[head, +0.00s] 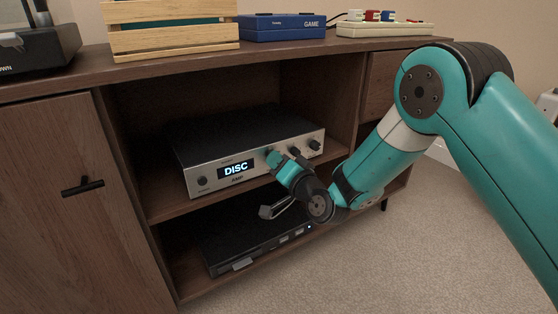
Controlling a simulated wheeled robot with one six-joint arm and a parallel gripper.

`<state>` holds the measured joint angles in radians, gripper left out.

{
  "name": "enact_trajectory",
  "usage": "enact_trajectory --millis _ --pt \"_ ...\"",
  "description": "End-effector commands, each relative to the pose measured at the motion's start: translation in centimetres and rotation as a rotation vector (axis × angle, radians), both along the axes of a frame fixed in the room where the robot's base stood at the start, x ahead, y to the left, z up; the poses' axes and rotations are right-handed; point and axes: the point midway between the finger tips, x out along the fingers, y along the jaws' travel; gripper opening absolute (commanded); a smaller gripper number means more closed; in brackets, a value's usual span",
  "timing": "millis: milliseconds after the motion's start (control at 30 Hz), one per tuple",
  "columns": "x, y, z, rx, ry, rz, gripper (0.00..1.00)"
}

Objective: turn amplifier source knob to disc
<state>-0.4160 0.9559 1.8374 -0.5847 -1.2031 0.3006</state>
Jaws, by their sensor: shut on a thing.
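The amplifier (240,158), a dark box with a silver front, sits on the upper shelf of the wooden cabinet. Its lit display (236,169) reads "DISC". A round dark knob (202,181) is at the left of its front. Two more dark knobs (295,151) (315,145) are at the right. My gripper (271,156) is at the front panel just right of the display, shut on a knob there, which appears to be the source knob. The gripper hides most of that knob and its pointer.
A black disc player (225,251) lies on the lower shelf under my wrist. The cabinet's wooden divider (357,112) stands right of the amplifier. A wooden crate (170,42), a blue GAME box (282,28) and a cream box (384,30) stand on top. Open carpet lies in front.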

Motion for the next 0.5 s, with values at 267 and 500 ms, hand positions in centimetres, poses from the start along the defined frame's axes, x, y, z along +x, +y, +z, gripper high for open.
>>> enact_trajectory --millis 267,500 --pt "0.06 -0.16 -0.1 0.002 0.003 -0.003 0.0" --pt "0.04 -0.12 -0.09 0.002 0.003 -0.003 0.49"
